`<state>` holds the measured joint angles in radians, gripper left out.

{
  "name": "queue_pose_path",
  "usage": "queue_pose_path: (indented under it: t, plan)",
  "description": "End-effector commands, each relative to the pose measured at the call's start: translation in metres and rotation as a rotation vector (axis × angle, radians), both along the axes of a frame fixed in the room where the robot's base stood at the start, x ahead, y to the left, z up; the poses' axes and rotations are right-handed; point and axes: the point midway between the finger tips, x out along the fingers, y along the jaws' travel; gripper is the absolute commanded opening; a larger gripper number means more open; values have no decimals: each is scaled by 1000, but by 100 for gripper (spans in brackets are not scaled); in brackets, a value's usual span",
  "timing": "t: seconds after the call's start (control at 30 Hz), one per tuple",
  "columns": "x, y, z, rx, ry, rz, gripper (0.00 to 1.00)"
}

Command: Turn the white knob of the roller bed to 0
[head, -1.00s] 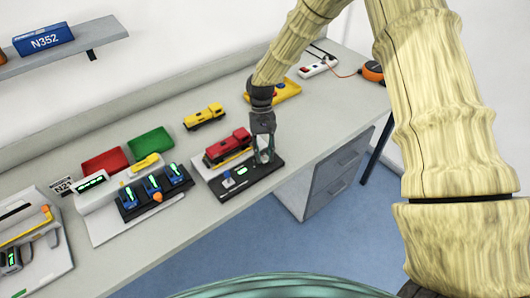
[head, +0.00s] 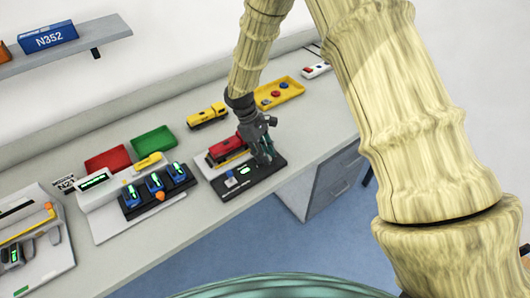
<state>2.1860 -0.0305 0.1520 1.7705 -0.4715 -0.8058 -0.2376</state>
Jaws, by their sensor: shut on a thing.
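The roller bed is a dark base (head: 257,182) on the bench with a red locomotive (head: 222,149) along its back.
A yellow tray (head: 280,95) with buttons and a yellow locomotive (head: 207,116) lie behind. Left are a green tray (head: 153,141), a red tray (head: 107,160) and a black unit with blue levers (head: 132,206). The bench's front edge is close to the roller bed.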

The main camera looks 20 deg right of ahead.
Motion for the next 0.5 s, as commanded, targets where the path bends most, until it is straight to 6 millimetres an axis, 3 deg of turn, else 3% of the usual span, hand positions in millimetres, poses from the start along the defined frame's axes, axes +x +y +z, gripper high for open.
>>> queue_pose_path:
  t: [0.5]
  plan:
    - [-2,-1,2,-4,0,328,2]
